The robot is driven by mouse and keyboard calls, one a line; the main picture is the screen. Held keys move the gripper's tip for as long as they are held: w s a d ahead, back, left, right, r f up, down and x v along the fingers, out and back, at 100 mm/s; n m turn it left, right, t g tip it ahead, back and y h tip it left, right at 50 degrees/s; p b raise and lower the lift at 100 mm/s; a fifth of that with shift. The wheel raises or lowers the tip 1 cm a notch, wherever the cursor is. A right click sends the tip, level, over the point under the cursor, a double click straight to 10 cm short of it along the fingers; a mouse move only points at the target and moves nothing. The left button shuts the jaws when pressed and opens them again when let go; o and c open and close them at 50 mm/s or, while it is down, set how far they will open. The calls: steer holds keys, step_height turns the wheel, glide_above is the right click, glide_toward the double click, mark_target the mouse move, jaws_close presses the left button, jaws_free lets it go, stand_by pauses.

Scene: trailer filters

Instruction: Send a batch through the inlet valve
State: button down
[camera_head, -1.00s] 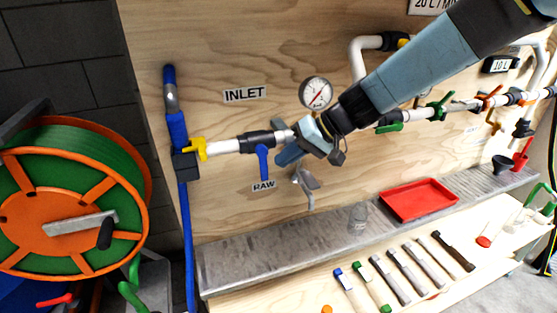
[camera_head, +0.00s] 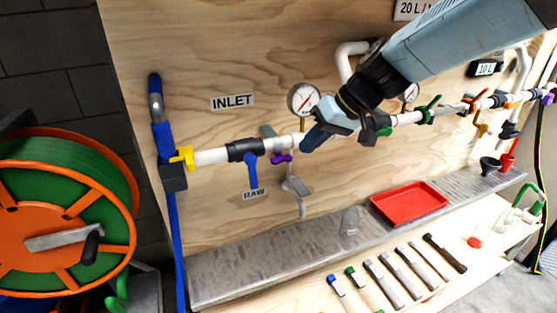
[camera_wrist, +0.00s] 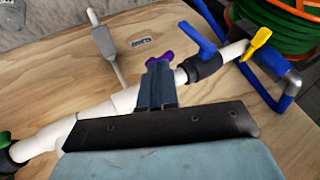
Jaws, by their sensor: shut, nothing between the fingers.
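The inlet pipe (camera_head: 212,157) runs along the wooden panel under the INLET sign (camera_head: 233,102). A yellow handle (camera_head: 183,157) sits at its left end, by the blue hose. A blue lever (camera_head: 252,172) hangs down from a black valve body above the RAW label (camera_head: 254,194); it shows in the wrist view too (camera_wrist: 200,40). A small purple handle (camera_head: 281,159) sits just right of the valve body. My gripper (camera_head: 303,146) is shut and empty near the pipe, right of the purple handle. In the wrist view the purple handle (camera_wrist: 160,58) shows just past my fingertips (camera_wrist: 156,72); contact cannot be told.
A gauge (camera_head: 304,99) is above the pipe, close to my gripper. A grey tap (camera_head: 297,188) hangs below. A glass (camera_head: 349,221) and a red tray (camera_head: 410,203) stand on the metal shelf (camera_head: 270,256). A hose reel (camera_head: 60,215) is at left; several tools lie in front.

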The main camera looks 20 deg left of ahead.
mark_target(257, 182)
steer(key=s+a+f, duration=0.3)
steer(key=a+f, duration=0.5)
steer(key=shift+s+a, duration=0.3)
stand_by(0.3)
steer(key=shift+s+a+f, duration=0.15)
steer(key=shift+s+a, duration=0.15)
steer(key=shift+s, duration=0.15)
